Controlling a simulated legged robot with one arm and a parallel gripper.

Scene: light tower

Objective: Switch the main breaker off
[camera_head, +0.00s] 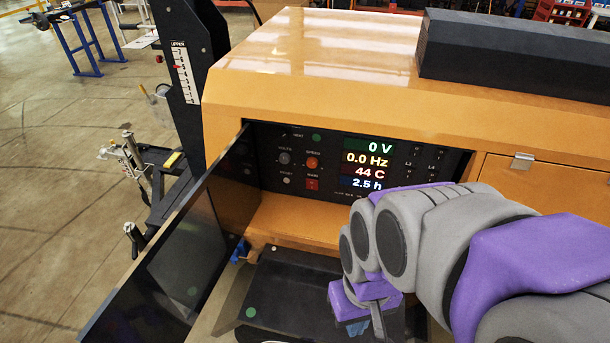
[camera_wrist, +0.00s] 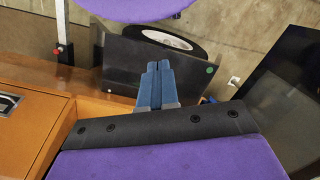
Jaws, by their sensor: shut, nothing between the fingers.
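The control panel (camera_head: 268,165) sits recessed in the orange housing, behind an open dark door (camera_head: 180,255). A small red square switch (camera_head: 312,184) under a label that seems to read MAIN is low on the panel; its position is too small to tell. A round orange-red knob (camera_head: 312,162) is just above it. The display (camera_head: 367,164) reads 0 V, 0.0 Hz, 44 C and 2.5 h. My gripper (camera_wrist: 157,68) is shut and empty, its blue fingers together. In the head view it is low, in front of and below the panel, right of the switch, and partly hidden by my arm.
The open door also shows at the right of the wrist view (camera_wrist: 285,105). Below the panel are an orange ledge (camera_head: 300,222) and a black fender (camera_wrist: 120,62) by a wheel (camera_wrist: 168,39). A dark mast (camera_head: 185,70) stands left of the housing. Space directly before the switch looks clear.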

